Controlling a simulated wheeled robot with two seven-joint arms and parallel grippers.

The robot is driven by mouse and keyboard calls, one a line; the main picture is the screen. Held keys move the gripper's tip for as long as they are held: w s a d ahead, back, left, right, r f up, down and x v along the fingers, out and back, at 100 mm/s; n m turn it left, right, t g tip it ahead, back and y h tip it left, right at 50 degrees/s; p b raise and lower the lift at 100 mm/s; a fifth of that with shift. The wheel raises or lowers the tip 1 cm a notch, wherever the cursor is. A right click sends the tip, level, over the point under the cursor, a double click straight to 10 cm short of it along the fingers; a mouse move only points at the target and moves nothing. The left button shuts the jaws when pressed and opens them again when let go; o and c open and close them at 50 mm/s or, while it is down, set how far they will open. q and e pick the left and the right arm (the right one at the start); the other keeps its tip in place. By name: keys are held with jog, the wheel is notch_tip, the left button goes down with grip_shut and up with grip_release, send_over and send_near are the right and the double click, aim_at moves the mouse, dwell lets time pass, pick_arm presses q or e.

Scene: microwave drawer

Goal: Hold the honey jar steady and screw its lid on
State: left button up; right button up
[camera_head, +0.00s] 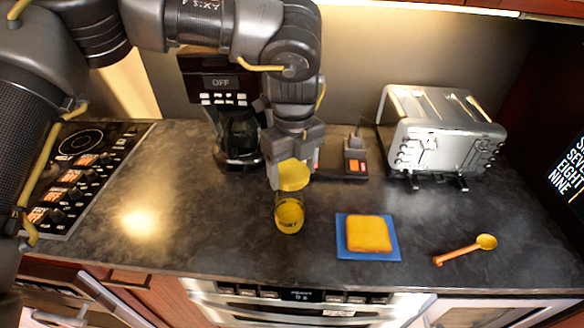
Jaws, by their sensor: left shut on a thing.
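The honey jar (289,214) stands upright on the dark counter, a small glass jar with yellow contents. My left gripper (287,180) points down above it and is shut on the yellow lid (294,175). The lid is just above the jar's mouth; I cannot tell whether it touches the rim. The gripper's fingers are partly hidden by the lid and the gripper body. My right gripper does not show.
A slice of bread on a blue board (384,248) and a yellow-and-orange spoon (466,249) lie to the right. A silver toaster (440,135) stands behind them. A coffee maker (238,135) is behind the gripper, a stove (80,175) at left.

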aim_at(293, 175)
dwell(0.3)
pick_arm(q)
jog(key=shift+f, duration=2)
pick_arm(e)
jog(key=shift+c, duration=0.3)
